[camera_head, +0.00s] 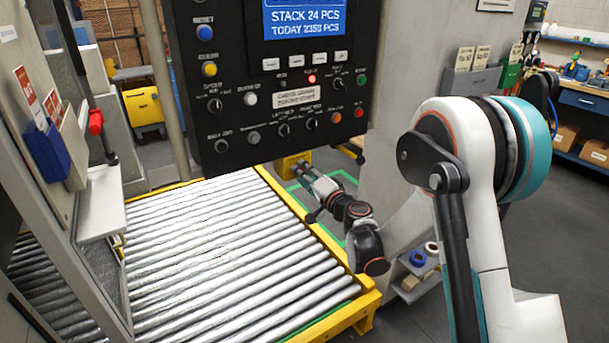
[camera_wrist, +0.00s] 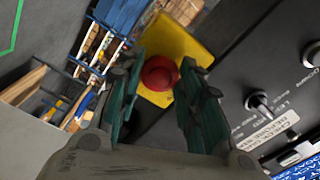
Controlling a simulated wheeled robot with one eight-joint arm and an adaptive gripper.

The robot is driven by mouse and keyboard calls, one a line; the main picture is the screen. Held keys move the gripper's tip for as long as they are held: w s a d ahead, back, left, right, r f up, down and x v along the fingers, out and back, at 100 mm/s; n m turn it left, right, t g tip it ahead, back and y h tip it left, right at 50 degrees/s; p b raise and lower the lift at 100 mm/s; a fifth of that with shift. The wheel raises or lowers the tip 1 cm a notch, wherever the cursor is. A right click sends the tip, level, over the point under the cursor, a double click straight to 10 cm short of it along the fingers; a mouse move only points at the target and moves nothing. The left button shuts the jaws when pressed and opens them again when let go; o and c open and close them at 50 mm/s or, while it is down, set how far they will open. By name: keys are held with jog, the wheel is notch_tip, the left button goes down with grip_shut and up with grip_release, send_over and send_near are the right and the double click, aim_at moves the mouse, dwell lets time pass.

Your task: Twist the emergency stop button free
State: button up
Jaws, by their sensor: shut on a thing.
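The emergency stop button (camera_wrist: 159,73) is a round red knob on a yellow housing (camera_wrist: 192,44) in the wrist view. My gripper (camera_wrist: 162,76) has one teal finger on each side of the button and is shut on it. The far side of the button is hidden. In the head view my gripper (camera_head: 303,168) reaches the yellow housing (camera_head: 288,167) just below the black control panel (camera_head: 285,85). The red knob itself cannot be made out there.
The roller conveyor (camera_head: 200,260) with its yellow frame lies left of and below my arm. The control panel, with several knobs, lamps and a blue screen (camera_head: 305,17), hangs above my gripper. A blue shelf bench (camera_head: 583,100) stands at the right back.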

jog(key=shift+m, duration=1.9)
jog(key=o, duration=1.1)
jog(key=shift+c, duration=0.2)
jog(key=v, duration=1.2)
